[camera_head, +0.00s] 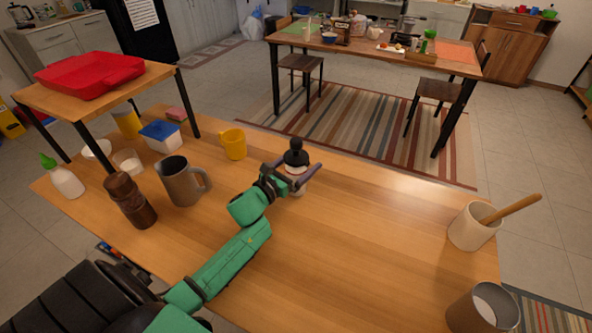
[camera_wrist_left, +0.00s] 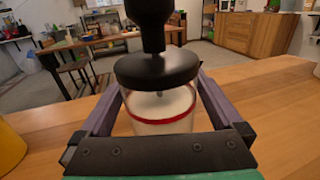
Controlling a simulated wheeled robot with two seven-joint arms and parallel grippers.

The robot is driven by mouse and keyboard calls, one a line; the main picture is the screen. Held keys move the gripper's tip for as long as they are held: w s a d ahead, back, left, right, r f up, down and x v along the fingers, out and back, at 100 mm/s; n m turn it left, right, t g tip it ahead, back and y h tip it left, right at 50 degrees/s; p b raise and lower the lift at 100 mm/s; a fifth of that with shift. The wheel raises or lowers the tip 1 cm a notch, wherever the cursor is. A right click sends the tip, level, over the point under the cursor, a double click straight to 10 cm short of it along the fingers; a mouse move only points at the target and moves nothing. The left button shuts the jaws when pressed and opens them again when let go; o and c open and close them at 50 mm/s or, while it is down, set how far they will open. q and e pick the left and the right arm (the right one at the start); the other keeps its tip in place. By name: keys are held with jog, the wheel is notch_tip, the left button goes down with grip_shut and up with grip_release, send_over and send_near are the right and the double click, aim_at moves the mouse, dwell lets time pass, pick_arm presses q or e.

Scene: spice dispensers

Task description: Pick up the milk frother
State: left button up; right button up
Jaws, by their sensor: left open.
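The milk frother (camera_head: 296,158) stands upright near the far edge of the wooden table, with a black knob and lid over a clear body. In the left wrist view the frother (camera_wrist_left: 158,70) fills the middle, its body showing a red band. My left gripper (camera_head: 304,180) is open, with one finger on each side of the frother's body. In the left wrist view the gripper (camera_wrist_left: 155,95) shows a gap at the left finger; contact at the right finger I cannot tell. The frother's base is partly hidden by the gripper. My right gripper is not in view.
A yellow mug (camera_head: 234,144) stands left of the frother. A grey pitcher (camera_head: 181,182), brown pepper mill (camera_head: 128,200) and white bottle (camera_head: 63,178) stand further left. A cream crock (camera_head: 470,228) with a wooden handle and a grey canister (camera_head: 482,312) stand right. The table's middle right is clear.

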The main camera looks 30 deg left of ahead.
pick_arm(q)
jog(key=shift+w+d+f, duration=0.1)
jog(key=shift+w+f, duration=0.05)
jog(key=shift+w, duration=0.35)
jog(key=shift+s, duration=0.1)
jog(key=c, duration=1.5)
jog(key=shift+r, duration=0.2)
